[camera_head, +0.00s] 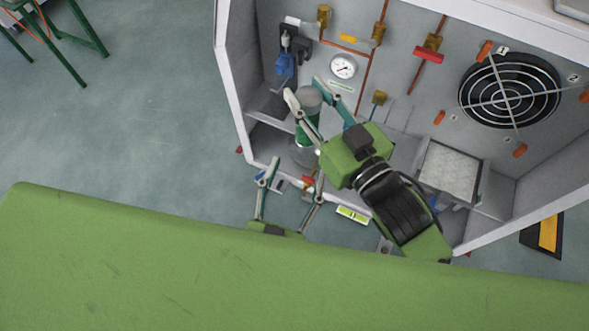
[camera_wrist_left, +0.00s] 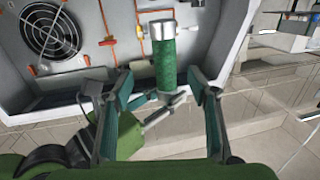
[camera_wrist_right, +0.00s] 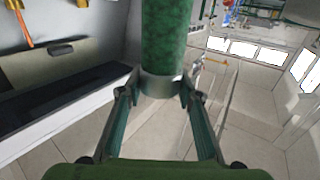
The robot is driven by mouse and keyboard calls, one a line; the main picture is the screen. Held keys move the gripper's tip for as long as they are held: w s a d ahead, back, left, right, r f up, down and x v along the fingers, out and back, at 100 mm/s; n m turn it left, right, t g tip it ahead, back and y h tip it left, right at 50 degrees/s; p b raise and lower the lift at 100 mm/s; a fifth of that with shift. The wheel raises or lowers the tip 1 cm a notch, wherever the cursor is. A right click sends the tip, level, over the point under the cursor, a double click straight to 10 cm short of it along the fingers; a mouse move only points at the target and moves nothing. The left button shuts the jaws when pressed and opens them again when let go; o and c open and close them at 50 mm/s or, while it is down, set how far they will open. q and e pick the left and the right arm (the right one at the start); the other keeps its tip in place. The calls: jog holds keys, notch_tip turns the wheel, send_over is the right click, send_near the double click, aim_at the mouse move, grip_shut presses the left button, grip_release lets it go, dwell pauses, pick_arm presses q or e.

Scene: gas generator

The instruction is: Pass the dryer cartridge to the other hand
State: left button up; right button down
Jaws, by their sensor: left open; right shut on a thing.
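The dryer cartridge is a green cylinder with silver ends, seen in the head view (camera_head: 310,130). My right gripper (camera_head: 304,92) is shut on it near one silver end, at the front of the open cabinet. The right wrist view shows the green body (camera_wrist_right: 166,40) and the silver end between the fingers (camera_wrist_right: 157,88). My left gripper (camera_head: 290,176) is open and empty, below the cartridge in the head view. In the left wrist view the cartridge (camera_wrist_left: 165,65) appears upright between the open left fingers (camera_wrist_left: 162,80); how far ahead it is, I cannot tell.
The cabinet (camera_head: 230,90) holds a gauge (camera_head: 343,67), a blue filter unit (camera_head: 285,64), copper pipes with brass valves, a fan (camera_head: 510,90) and a pale square panel (camera_head: 450,170). A small green-yellow level (camera_head: 353,214) lies near its front edge. Open floor is at left.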

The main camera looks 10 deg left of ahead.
pick_arm(q)
jog(key=w, duration=0.4)
jog(key=w+r, duration=0.1)
jog(key=w, duration=0.3)
jog(key=w+d, duration=0.1)
jog(key=w, duration=0.3)
jog(key=shift+r, duration=0.3)
jog(key=shift+s, duration=0.1)
jog(key=c, duration=1.5)
jog(key=shift+o, duration=0.2)
jog(key=shift+d, duration=0.1)
pick_arm(e)
jog(key=c, duration=1.4)
grip_release()
